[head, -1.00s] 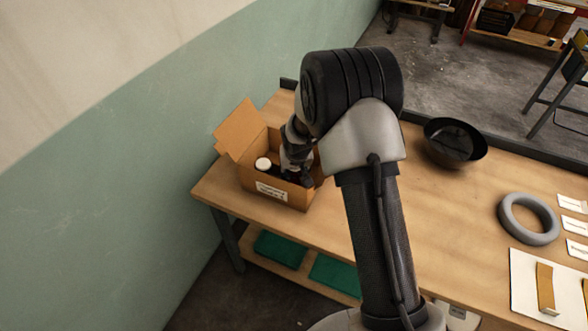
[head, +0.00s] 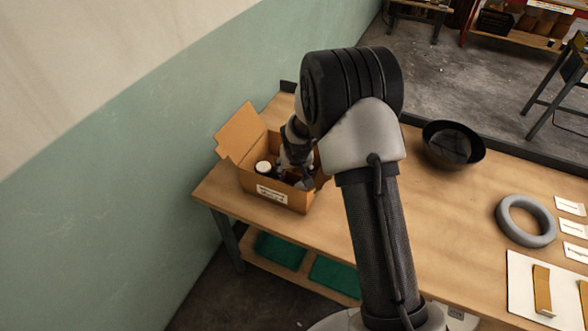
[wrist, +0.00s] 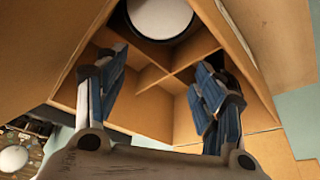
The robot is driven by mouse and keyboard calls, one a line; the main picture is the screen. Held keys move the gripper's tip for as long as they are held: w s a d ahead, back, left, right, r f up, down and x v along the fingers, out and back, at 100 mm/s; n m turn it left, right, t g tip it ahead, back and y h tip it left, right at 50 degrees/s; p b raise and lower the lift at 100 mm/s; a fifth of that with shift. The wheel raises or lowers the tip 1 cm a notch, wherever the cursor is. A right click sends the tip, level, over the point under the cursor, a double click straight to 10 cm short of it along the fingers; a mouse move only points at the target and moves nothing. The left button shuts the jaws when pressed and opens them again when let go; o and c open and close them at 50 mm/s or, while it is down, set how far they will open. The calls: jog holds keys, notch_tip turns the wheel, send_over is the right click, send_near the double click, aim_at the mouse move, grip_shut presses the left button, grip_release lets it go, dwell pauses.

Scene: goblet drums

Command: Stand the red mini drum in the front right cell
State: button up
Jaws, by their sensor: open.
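My gripper (wrist: 162,88) is open in the wrist view, its two blue-padded fingers spread over the divided cardboard box (wrist: 75,90), with nothing seen between them. In the head view the box (head: 245,183) stands at the table's left end, and my gripper (head: 299,179) is down at its right part. A white-topped drum with a dark side (wrist: 160,16) stands upright in one cell at the top of the wrist view; its white top (head: 263,167) also shows in the head view. I see no red on any drum. My fingers hide parts of the cells.
Cardboard dividers (wrist: 172,76) cross between the cells. A raised flap (head: 238,128) stands at the box's back left, near the wall. A black bowl (head: 453,145), a grey ring (head: 526,221) and white cards (head: 570,206) lie to the right. The table's middle is mostly clear.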

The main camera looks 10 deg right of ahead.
jog(key=p+v, duration=0.2)
jog(key=v, duration=1)
jog(key=s+d+v, duration=0.1)
jog(key=d+v, duration=0.1)
jog(key=v, duration=0.9)
jog(key=s+r, duration=0.5)
jog(key=s, duration=0.9)
jog(key=s+r, duration=0.5)
jog(key=s, duration=0.8)
jog(key=shift+s+n, duration=0.4)
jog(key=shift+c, duration=0.6)
